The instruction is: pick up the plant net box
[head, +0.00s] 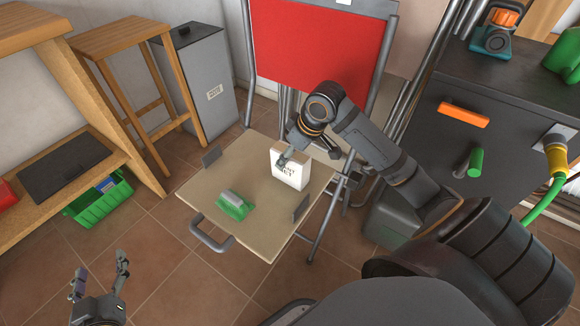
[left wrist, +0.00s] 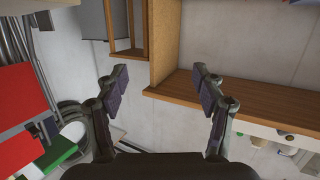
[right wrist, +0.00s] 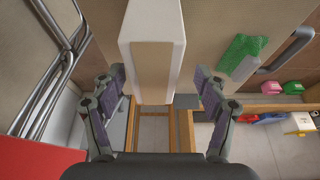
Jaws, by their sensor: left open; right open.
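The white box (head: 290,168), with dark lettering partly covered by my gripper, stands upright on the beige folding table (head: 262,222). My right gripper (head: 306,154) is open over the box, coming from above and behind. In the right wrist view the box (right wrist: 152,55) shows between the two fingers (right wrist: 160,88), with a gap at each side; I cannot tell whether either finger touches it. My left gripper (head: 100,278) is open and empty, low at the left, away from the table; its fingers (left wrist: 162,85) hold nothing in the left wrist view.
A green item with a grey top (head: 234,205) lies left of the box. Small upright dark plates (head: 301,208) and a handle (head: 210,238) edge the table. A red panel (head: 318,45) stands behind. A dark cabinet (head: 440,100) is at right, a green crate (head: 98,205) at left.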

